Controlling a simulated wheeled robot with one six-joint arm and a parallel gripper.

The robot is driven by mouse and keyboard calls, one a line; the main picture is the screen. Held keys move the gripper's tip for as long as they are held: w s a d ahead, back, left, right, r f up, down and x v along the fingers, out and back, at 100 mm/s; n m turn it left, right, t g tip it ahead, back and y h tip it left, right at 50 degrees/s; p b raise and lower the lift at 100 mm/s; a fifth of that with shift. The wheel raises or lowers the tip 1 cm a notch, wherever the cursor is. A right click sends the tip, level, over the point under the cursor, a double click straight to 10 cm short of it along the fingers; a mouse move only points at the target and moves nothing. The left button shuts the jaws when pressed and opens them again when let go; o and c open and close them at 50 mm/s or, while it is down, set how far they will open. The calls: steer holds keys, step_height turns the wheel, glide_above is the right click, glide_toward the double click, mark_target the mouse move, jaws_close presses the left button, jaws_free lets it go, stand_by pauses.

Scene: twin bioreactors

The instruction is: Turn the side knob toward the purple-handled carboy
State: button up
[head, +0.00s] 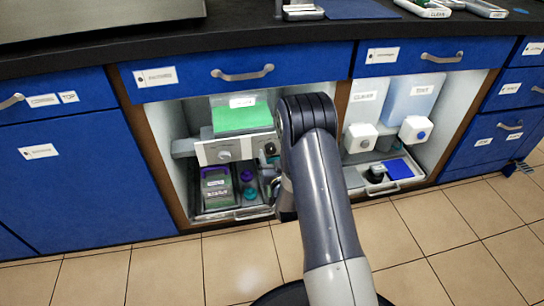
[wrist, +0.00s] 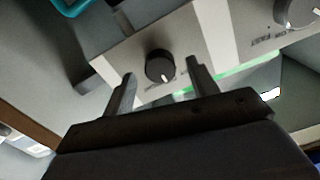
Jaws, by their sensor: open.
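A dark round knob (wrist: 160,65) with a white pointer mark sits on the pale front panel of the device in the wrist view. It also shows at the panel's right end in the head view (head: 270,148). My gripper (wrist: 161,72) is open, with one finger on each side of this knob; I cannot tell whether they touch it. The purple-handled carboy (head: 217,190) stands low in the left cabinet bay, below the panel (head: 205,153).
A larger silver knob (wrist: 297,12) is on the same panel. A green-topped part (head: 240,118) is above the panel. Small bottles (head: 248,190) stand beside the carboy. The right bay holds two carboys (head: 410,98) and a tray (head: 400,176). Tiled floor in front is clear.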

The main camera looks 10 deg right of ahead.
steer(key=shift+w, duration=0.6)
steer(key=c, duration=1)
steer(key=shift+n, duration=0.3)
steer(key=n, duration=0.3)
steer(key=shift+n, duration=2.6)
